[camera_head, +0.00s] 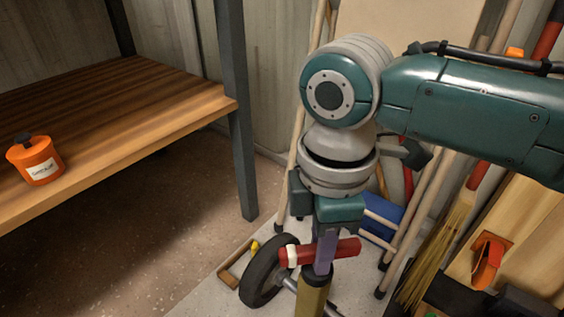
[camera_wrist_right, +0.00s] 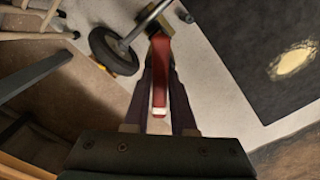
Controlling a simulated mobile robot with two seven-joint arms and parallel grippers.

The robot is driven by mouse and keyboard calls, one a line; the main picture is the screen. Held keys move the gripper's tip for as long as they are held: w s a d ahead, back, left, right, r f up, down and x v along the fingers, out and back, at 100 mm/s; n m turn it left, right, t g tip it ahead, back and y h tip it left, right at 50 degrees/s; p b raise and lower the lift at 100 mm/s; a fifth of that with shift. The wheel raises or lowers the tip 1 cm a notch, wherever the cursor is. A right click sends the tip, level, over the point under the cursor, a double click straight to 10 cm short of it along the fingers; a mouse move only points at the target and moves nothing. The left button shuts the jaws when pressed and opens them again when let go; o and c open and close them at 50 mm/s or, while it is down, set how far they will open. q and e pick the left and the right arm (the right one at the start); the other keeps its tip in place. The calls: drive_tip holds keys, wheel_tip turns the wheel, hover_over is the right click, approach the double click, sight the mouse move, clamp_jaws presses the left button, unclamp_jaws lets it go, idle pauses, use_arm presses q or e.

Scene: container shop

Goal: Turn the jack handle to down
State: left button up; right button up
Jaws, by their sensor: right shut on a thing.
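The jack handle (camera_head: 347,248) is a short red bar with a pale end, lying roughly level across the top of an olive-coloured post (camera_head: 312,296). My right gripper (camera_head: 324,254) reaches down from above, with its purple fingers at the handle. In the right wrist view the red handle (camera_wrist_right: 160,70) runs lengthwise between the two dark fingers (camera_wrist_right: 160,85), its pale end towards the palm. The right gripper is shut on it. The fingers and the arm above hide part of the handle and the post top. My left gripper is not in view.
A black-tyred wheel (camera_head: 262,279) stands just left of the post. Long wooden poles and a straw broom (camera_head: 436,250) lean at the right. A wooden shelf (camera_head: 120,120) with an orange canister (camera_head: 36,162) is at the left.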

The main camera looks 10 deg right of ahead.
clamp_jaws()
